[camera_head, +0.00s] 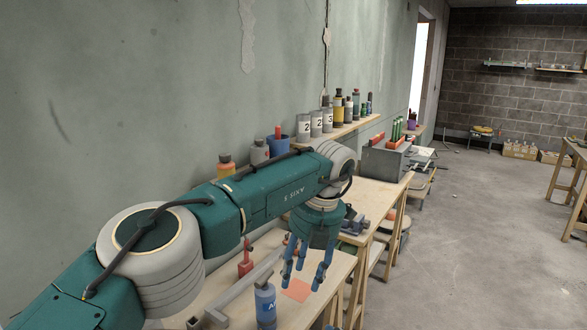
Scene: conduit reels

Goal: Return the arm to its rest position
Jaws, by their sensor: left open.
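My left arm (265,201) comes in from the lower left in the head view. It stretches over the near workbench (330,268) and bends downward at its far end. My left gripper (303,278) hangs from it with the blue fingers pointing down. The fingers are spread and nothing shows between them. The gripper is above the bench near an orange-red square (297,290) and a blue bottle (265,304). My right gripper does not show.
A grey toolbox (385,162) stands on the bench farther back. Open floor (470,250) lies to the right.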

